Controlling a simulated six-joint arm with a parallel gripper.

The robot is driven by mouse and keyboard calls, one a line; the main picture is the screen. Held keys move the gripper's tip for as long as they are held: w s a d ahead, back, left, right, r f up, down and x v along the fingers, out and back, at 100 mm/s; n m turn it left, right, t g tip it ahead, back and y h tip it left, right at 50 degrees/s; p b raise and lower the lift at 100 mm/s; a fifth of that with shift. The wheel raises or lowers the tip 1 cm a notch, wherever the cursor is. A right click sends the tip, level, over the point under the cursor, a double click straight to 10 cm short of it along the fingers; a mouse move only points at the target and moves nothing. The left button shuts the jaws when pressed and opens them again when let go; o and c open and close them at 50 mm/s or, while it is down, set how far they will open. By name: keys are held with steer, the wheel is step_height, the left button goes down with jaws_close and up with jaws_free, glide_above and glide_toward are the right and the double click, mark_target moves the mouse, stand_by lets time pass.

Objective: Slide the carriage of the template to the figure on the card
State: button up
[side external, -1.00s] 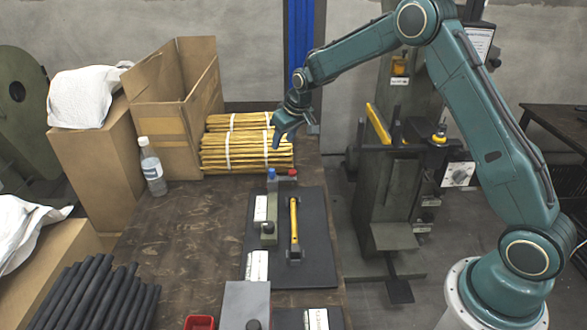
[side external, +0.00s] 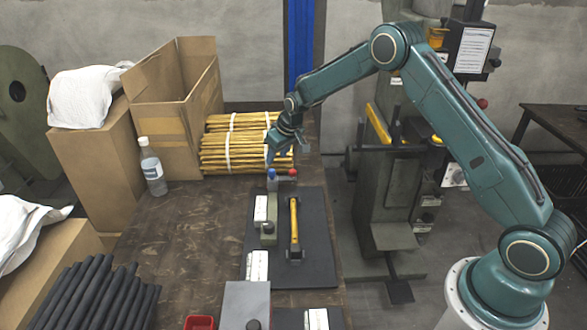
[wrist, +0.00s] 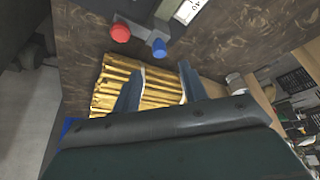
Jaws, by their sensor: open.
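The template appears to be the dark flat plate (side external: 315,262) on the bench. A grey-green block (side external: 268,237) sits on its left side beside a white strip (side external: 260,208); I cannot tell whether this block is the carriage. A blue knob (side external: 272,174) and a red knob (side external: 292,173) stand at the plate's far end; both show in the wrist view, the blue one (wrist: 159,47) and the red one (wrist: 121,33). A white card (side external: 317,319) lies at the near edge, its figure unreadable. My gripper (side external: 279,155) is open and empty above the far end, close to the blue knob.
A grey block (side external: 246,302) and red tray (side external: 199,322) are in front. The bench's left middle is clear.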

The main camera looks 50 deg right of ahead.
mark_target(272, 170)
steer(key=shift+x, duration=3.45)
jaws_close()
